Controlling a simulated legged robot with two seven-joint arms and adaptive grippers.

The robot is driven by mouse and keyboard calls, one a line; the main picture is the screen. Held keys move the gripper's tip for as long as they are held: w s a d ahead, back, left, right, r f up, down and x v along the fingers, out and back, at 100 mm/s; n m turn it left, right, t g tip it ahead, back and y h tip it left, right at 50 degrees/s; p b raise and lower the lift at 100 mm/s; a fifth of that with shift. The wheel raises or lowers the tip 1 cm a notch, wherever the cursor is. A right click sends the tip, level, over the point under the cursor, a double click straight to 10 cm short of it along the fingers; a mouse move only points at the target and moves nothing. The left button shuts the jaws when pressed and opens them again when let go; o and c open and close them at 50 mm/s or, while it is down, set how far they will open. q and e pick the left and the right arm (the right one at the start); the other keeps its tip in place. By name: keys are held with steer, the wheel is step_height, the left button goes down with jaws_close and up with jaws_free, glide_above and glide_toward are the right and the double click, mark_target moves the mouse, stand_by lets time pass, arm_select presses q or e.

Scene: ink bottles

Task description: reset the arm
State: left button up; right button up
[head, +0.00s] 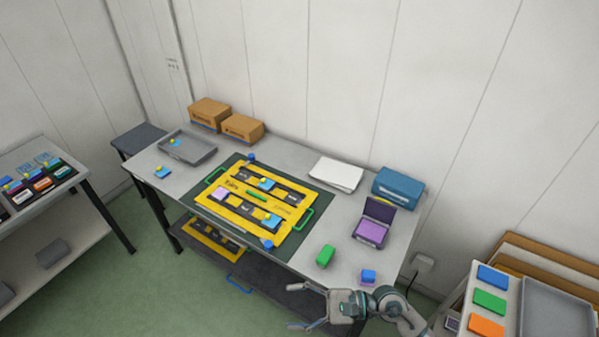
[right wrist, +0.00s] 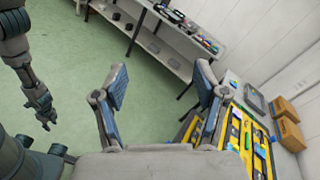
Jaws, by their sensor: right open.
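My right gripper (head: 296,306) is open and empty at the near edge of the table in the head view, its arm coming in from the lower right. Its two spread fingers (right wrist: 161,83) also show in the right wrist view, with only green floor and distant furniture between them. My left gripper (right wrist: 43,113) hangs over the floor at the left of the right wrist view; it is too small to tell whether it is open. It does not show in the head view.
A side table with a grey tray (head: 555,310) stands at right.

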steer(key=w+d+r+m+t+h, duration=0.25)
steer(key=w+d+m+t, duration=0.25)
steer(key=m+t, duration=0.65)
steer(key=w+d+r+m+t+h, duration=0.1)
steer(key=w+d+r+m+t, duration=0.45)
steer(key=m, duration=1.05)
steer(key=d+f+m+h, duration=0.5)
steer(key=f+m+h, duration=0.25)
steer(key=m, duration=0.25)
steer(key=d+f+m+h, duration=0.6)
steer(key=f+m+h, duration=0.1)
steer(key=f+m, duration=0.25)
steer(key=s+f+m+g, duration=1.1)
steer(key=s+f+g, duration=0.3)
steer(key=s+f, duration=0.55)
steer(key=s+d+f+g, duration=0.1)
steer(key=s+f, duration=0.1)
steer(key=f, duration=1.2)
steer(key=s+f, duration=0.2)
steer(key=f, duration=1.2)
steer(key=s+d+f+g, duration=0.1)
steer(key=s+d+f, duration=0.2)
steer(key=s+f, duration=1)
steer(key=s, duration=0.3)
steer(key=shift+f+n, duration=0.2)
steer(key=shift+n, duration=0.1)
